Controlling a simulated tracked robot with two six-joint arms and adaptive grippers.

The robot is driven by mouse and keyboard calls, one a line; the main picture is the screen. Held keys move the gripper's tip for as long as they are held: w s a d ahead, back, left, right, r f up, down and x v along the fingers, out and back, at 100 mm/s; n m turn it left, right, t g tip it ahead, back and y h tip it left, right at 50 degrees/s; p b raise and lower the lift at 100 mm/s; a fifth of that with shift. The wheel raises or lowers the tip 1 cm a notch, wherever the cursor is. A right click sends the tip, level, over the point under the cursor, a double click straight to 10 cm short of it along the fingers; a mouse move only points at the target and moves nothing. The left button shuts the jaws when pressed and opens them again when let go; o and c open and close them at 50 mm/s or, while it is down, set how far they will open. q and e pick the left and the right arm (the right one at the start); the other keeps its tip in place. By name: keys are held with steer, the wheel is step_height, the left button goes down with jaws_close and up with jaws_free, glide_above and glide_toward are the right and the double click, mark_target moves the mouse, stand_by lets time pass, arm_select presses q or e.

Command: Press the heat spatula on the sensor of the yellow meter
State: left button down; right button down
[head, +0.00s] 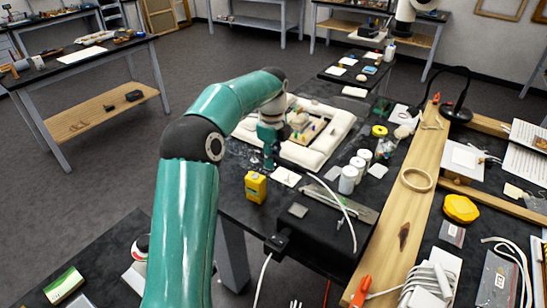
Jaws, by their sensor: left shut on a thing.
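The yellow meter (255,187) stands upright near the left front edge of the dark worktable, with a small dark patch on its front. My left gripper (269,164) points down just behind and a little right of the meter, apart from its body in the picture. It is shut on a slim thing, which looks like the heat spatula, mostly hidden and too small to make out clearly. I cannot tell whether its tip touches the meter's sensor.
A black box (320,228) with a white cable sits right of the meter. White jars (348,180) stand behind it. A white padded frame (330,150) holding a gilt piece lies beyond the gripper. A wooden beam (405,205) bounds the right.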

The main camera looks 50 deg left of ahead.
arm_select(q)
steer(key=shift+r, duration=0.15)
step_height(320, 180, down, 6)
steer(key=b, duration=0.3)
steer(key=shift+r, duration=0.1)
stand_by(0.4)
stand_by(0.6)
steer(key=shift+f, duration=0.2)
stand_by(1.0)
steer(key=shift+p, duration=0.35)
stand_by(2.4)
